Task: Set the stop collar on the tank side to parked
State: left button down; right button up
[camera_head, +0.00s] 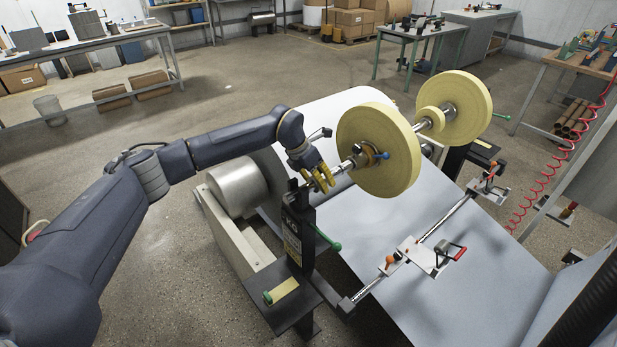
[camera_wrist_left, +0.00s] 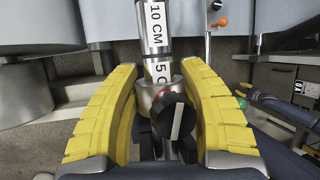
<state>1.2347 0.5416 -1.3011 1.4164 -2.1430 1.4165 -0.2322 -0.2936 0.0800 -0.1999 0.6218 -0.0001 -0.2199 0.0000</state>
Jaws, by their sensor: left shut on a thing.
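A metal stop collar (camera_wrist_left: 147,92) with a black knob (camera_wrist_left: 176,118) bearing a white stripe sits around a steel shaft in the left wrist view. The shaft has white labels, "10 CM" (camera_wrist_left: 155,22) and a partly hidden "5 C" (camera_wrist_left: 161,70) right by the collar. My left gripper (camera_wrist_left: 160,80) has its yellow fingers on both sides of the collar, shut on it. In the head view my left gripper (camera_head: 319,178) is at the near end of the shaft (camera_head: 345,165), above the black stand, and largely hides the collar.
A large yellow disc (camera_head: 375,150) with a blue-handled hub is on the shaft just right of my gripper. A second disc (camera_head: 458,108) is farther along. A black stand (camera_head: 298,235) with a green handle (camera_head: 328,238) is below. A white sheet (camera_head: 450,280) slopes down right.

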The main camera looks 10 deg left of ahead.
pick_arm(q)
jog(key=shift+w+r, duration=0.1)
jog(key=c, duration=0.7)
grip_release()
jog(key=shift+o, duration=0.2)
jog(key=v, duration=1.2)
